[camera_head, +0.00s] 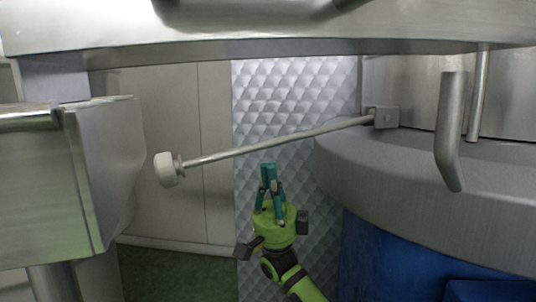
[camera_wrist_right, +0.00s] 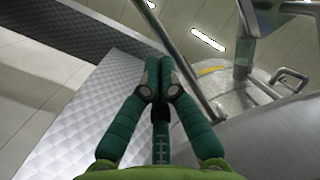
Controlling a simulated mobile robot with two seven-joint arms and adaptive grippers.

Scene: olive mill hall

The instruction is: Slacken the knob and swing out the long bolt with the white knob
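The long bolt (camera_head: 275,143) is a thin metal rod. Its right end sits at a small bracket (camera_head: 384,118) on the steel vessel. It slopes slightly down to the left across the open gap, and its white knob (camera_head: 168,169) is at the free left end, touching nothing that I can see. My right gripper (camera_head: 268,168) points up just below the middle of the rod, apart from the knob. Its teal fingers are together with nothing visible between them; in the right wrist view the fingertips (camera_wrist_right: 158,62) also meet. My left gripper is not in view.
A steel box (camera_head: 100,180) stands at the left, near the knob. A steel rim (camera_head: 280,45) crosses the top. At the right are a bent handle (camera_head: 450,130), the rounded vessel ledge (camera_head: 430,185) and a blue drum (camera_head: 385,260). A quilted metal panel (camera_head: 290,95) is behind.

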